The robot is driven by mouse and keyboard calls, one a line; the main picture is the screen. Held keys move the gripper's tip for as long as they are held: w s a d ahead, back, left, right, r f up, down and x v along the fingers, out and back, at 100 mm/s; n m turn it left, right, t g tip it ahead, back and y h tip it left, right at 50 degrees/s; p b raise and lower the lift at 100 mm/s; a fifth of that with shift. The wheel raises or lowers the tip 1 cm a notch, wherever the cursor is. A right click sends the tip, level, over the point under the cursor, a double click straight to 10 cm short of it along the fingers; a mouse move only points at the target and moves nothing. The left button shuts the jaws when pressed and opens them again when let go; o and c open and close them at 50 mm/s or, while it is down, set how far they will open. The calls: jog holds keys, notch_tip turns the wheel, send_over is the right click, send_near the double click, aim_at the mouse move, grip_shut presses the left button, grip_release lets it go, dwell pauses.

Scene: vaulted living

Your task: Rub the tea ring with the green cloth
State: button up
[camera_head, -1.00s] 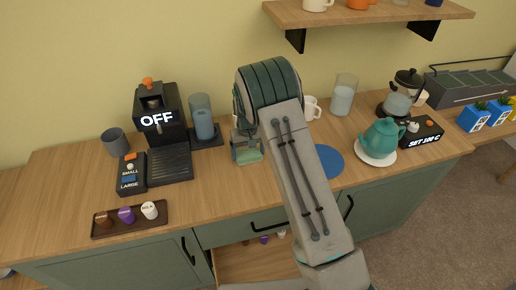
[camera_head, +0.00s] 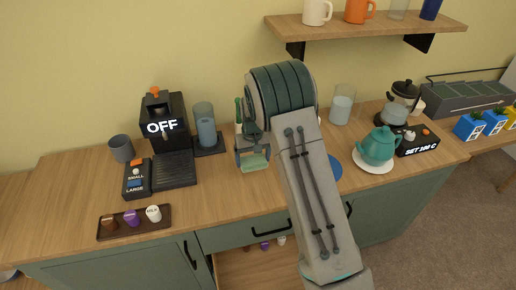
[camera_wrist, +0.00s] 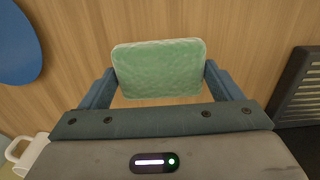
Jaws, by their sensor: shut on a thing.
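The green cloth (camera_wrist: 160,68) looks like a thick pale-green pad in the wrist view. My gripper (camera_wrist: 160,76) is shut on it, with one blue-grey finger at each side edge. In the head view, the cloth (camera_head: 254,163) shows under my gripper (camera_head: 253,152), over the wooden counter (camera_head: 225,195) right of the coffee machine. I cannot tell whether the cloth touches the wood. No tea ring shows in either view; the cloth and my arm hide part of the counter.
The coffee machine (camera_head: 165,125) and a capsule tray (camera_head: 135,222) are to the left. A blue round mat (camera_head: 333,168) is partly behind my arm. A teal teapot (camera_head: 377,147) and French press (camera_head: 401,103) stand right. A drawer (camera_head: 260,265) below is open.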

jog(key=shift+r+p, duration=0.6)
jog(key=shift+r, duration=0.95)
